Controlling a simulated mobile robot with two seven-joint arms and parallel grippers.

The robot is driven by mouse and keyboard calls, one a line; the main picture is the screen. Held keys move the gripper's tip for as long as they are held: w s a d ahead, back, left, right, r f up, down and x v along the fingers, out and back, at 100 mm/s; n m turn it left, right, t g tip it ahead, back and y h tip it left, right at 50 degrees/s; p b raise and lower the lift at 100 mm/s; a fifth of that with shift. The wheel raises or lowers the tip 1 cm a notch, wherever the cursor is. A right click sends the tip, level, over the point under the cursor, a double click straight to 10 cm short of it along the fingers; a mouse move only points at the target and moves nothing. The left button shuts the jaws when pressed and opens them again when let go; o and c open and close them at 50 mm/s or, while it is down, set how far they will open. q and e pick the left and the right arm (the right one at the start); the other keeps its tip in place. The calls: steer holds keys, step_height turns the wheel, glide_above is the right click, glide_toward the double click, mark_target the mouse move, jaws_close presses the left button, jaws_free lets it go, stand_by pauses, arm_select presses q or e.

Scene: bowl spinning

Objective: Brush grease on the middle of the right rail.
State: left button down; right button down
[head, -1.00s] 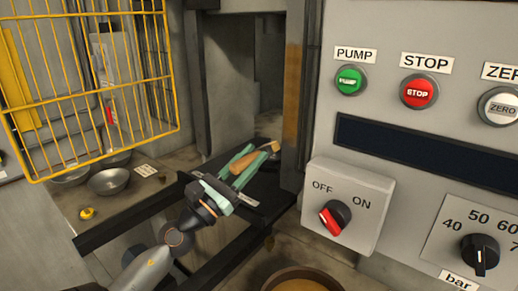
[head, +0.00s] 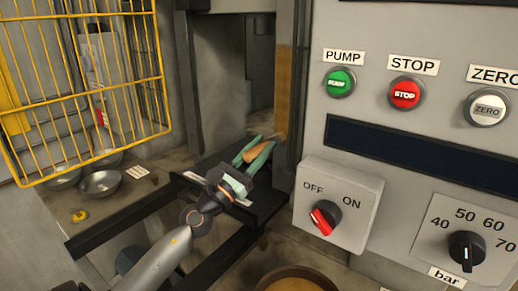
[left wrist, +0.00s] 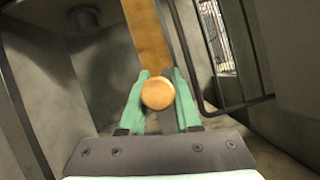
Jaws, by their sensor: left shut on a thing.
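My left gripper (head: 258,149) is shut on a brush with a wooden handle (head: 255,153). The brush points away from me, up and to the right. Its tip is at the lower part of the right rail (head: 285,88), a brownish-yellow upright strip beside the control panel. I cannot tell whether the bristles touch it. In the left wrist view, the round handle end (left wrist: 158,93) sits between the green fingers and hides the bristles. The rail (left wrist: 147,38) rises behind it. My right gripper is not in view.
The grey control panel (head: 420,150) stands close on the right, with buttons and knobs. A yellow wire guard (head: 85,90) hangs at the left. Metal bowls (head: 100,184) sit on the bench below it. A pan of yellowish stuff (head: 297,282) is at the bottom.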

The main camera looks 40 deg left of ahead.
arm_select(q)
steer(key=shift+w+a, duration=0.1)
steer(key=shift+w, duration=0.85)
stand_by(0.4)
step_height(320, 180, down, 2)
steer(key=shift+f+b, duration=0.1)
steer(key=shift+b, duration=1.1)
steer(key=shift+r+p, duration=0.7)
steer(key=shift+p, duration=0.2)
steer(key=shift+r, duration=0.35)
